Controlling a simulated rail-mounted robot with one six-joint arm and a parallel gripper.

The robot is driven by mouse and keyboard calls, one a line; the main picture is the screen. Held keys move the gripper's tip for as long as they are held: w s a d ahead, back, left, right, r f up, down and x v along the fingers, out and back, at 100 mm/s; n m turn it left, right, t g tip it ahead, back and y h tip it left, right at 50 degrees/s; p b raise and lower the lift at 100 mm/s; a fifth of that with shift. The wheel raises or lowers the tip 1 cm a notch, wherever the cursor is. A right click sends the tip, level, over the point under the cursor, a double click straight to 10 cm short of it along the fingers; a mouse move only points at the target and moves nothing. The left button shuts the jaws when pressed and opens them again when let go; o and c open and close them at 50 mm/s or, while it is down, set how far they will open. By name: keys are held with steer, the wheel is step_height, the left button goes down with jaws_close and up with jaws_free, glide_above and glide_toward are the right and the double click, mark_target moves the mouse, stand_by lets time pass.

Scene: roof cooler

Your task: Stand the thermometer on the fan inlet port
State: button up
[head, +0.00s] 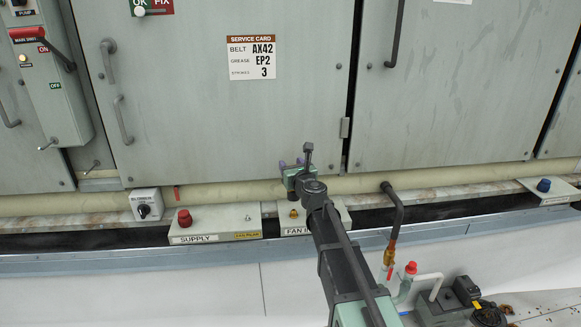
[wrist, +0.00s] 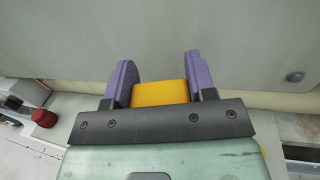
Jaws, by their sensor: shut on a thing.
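My gripper (head: 291,163) is in front of the cabinet doors, just above the fan inlet plate (head: 290,231). In the wrist view its two purple fingers (wrist: 161,72) are shut on a yellow-orange block-like thing (wrist: 160,93), which I take to be the thermometer. Only part of it shows, so its tilt and lower end cannot be told. The fan inlet port (head: 293,213) is a small brass fitting on its plate, with nothing seen standing on it. My arm covers the plate's middle and part of its label.
Left of the fan inlet is the supply plate with a red cap (head: 184,217), also in the wrist view (wrist: 44,118). A grey rotary switch box (head: 146,204) stands further left. A dark bent pipe (head: 394,210) rises at right. A blue cap (head: 543,185) is far right.

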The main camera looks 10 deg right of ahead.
steer(key=shift+a, duration=0.25)
steer(key=shift+d+f+b, duration=0.3)
steer(key=shift+d, duration=0.05)
steer(key=shift+f+b, duration=1.65)
steer(key=shift+f, duration=0.1)
steer(key=shift+f+b, duration=1.65)
steer(key=shift+b, duration=0.1)
steer(key=o, duration=1.4)
steer(key=shift+s, duration=0.1)
